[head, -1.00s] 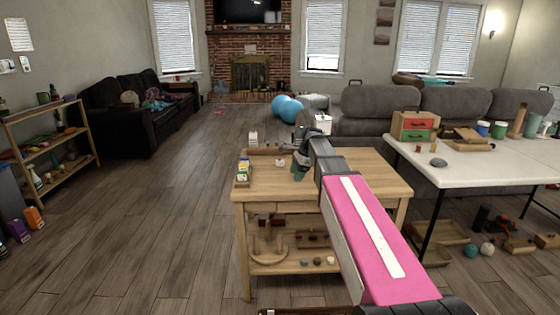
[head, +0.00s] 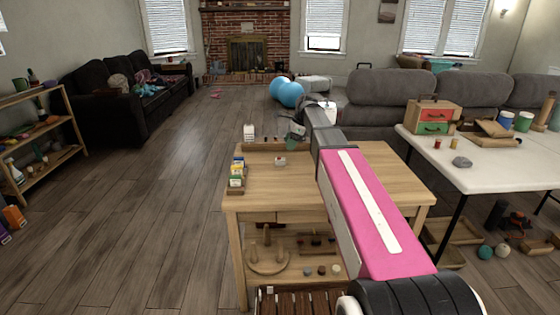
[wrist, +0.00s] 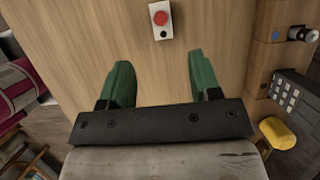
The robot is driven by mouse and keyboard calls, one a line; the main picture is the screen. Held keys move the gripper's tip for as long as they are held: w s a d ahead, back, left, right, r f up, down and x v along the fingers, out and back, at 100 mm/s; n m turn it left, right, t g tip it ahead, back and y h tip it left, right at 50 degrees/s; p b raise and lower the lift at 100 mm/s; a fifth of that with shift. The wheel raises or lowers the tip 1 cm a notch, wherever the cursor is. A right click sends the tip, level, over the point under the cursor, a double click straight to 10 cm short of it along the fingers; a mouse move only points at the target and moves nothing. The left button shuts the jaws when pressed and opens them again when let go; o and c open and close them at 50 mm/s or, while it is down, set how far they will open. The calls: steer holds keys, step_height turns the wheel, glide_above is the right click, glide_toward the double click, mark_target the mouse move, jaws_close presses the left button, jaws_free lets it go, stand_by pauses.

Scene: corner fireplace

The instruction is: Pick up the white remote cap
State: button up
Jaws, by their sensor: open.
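The white remote cap, a small white block with a round red button, lies on the wooden table (head: 208,186). It shows in the head view (head: 280,161) and at the top centre of the wrist view (wrist: 160,30). My gripper (wrist: 157,65) is open and empty, its two green fingers spread apart. The cap lies beyond the fingertips in the wrist view, roughly in line with the gap between them. In the head view my gripper (head: 295,130) appears above and slightly right of the cap, partly hidden by my arm.
A holder with small coloured boxes (head: 237,173) stands at the table's left edge. A wooden tray (head: 264,147) runs along the far edge. The wrist view shows a keypad (wrist: 291,95) and a yellow object (wrist: 278,133) at right. A white table (head: 480,178) stands at right.

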mark_target(280, 158)
steer(key=x, duration=0.4)
steer(key=shift+f, duration=0.2)
steer(key=shift+a+x, duration=0.15)
steer(key=shift+x, duration=1.2)
steer(key=shift+a+x, duration=0.2)
steer(key=shift+x, duration=1.1)
steer(key=shift+w+r, duration=0.15)
steer(key=c, duration=0.9)
